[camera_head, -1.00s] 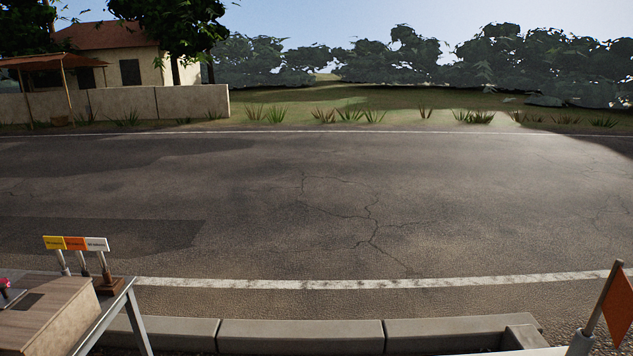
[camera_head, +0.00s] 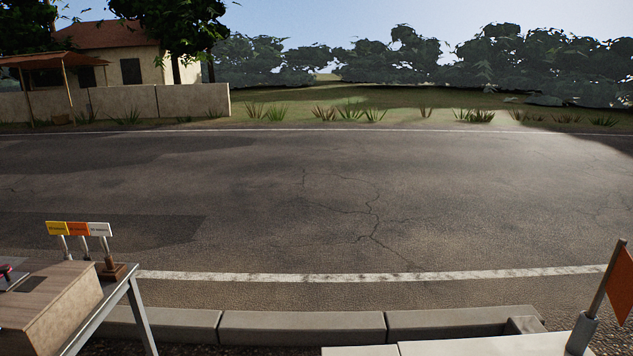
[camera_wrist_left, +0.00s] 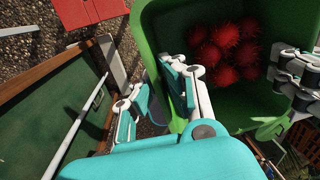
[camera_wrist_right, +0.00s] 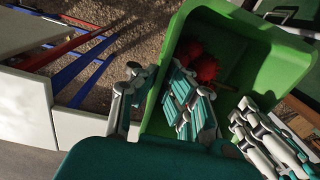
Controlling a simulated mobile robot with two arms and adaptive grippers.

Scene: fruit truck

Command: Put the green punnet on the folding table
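The green punnet (camera_wrist_left: 158,32) holds several red, spiky fruits (camera_wrist_left: 222,47). It also shows in the right wrist view (camera_wrist_right: 277,65), but not in the head view. My left gripper (camera_wrist_left: 158,92) has one finger outside and one inside the punnet and is shut on its wall. My right gripper (camera_wrist_right: 160,98) grips another part of the wall the same way. Each wrist view shows fingers of the other gripper at its right side. A table with grey metal legs (camera_head: 141,318) stands at the lower left of the head view; I cannot tell whether it is the folding table.
That table bears a wooden box (camera_head: 62,308) and small yellow, orange and white signs (camera_head: 78,229). A pale slab (camera_head: 480,346) and an orange flag (camera_head: 622,285) are at lower right. Kerb stones (camera_head: 260,327) edge the road. A wood-framed green board (camera_wrist_left: 45,120) is beside the punnet.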

